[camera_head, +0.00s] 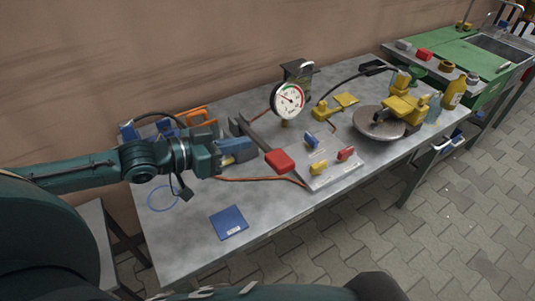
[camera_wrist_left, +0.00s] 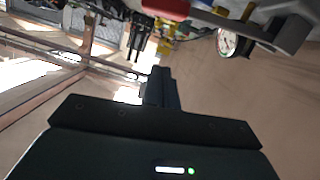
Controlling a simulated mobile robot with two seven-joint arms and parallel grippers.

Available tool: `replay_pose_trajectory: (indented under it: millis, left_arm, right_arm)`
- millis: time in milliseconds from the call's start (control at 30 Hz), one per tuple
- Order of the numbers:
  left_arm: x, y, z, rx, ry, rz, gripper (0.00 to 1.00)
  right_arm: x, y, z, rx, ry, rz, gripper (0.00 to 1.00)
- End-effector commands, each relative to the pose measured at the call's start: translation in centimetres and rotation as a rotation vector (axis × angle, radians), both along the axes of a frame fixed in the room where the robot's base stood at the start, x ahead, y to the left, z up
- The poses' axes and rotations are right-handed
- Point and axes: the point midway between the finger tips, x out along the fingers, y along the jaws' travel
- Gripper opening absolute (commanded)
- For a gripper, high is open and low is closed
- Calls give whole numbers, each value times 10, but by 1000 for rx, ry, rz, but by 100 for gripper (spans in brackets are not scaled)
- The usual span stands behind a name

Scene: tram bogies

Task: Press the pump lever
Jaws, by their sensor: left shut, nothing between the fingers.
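The pump lever is a dark bar with a red grip (camera_head: 279,161) at its near end, in the middle of the metal table in the head view. Its red grip also shows at the top edge of the left wrist view (camera_wrist_left: 166,8). A round pressure gauge (camera_head: 287,101) stands behind the lever; it also shows in the wrist view (camera_wrist_left: 229,42). My left gripper (camera_head: 253,148) is shut and empty, just left of the lever's bar and red grip. Contact between them cannot be told. Its closed fingers show in the wrist view (camera_wrist_left: 160,82).
A plate (camera_head: 334,174) with blue, yellow and red handles lies right of the lever. A blue pad (camera_head: 229,222) lies at the front. Orange and blue tools (camera_head: 196,117) lie behind my left arm. A round disc (camera_head: 367,123) with a yellow tool stands farther right.

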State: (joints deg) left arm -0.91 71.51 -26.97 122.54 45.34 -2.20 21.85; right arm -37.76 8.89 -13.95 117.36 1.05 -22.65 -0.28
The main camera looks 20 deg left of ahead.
Motion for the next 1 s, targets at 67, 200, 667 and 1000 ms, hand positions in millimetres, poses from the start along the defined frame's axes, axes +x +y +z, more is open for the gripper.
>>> replay_pose_trajectory:
  millis: [67, 200, 667, 1000]
  left_arm:
    - [9, -6, -1, -5, -5, 1, 0]
    - [23, -19, -4, -6, -3, -1, 0]
    - [49, -48, -49, -1, 3, -2, 0]
    - [48, -49, -57, 0, -1, -2, 0]
  right_arm:
    - [-1, 0, 1, 1, -1, 2, 58]
    - [-3, 0, 2, 1, 0, 3, 58]
    - [-6, -8, -1, -15, 19, -7, 58]
    - [-1, -8, 1, -15, 8, -8, 58]
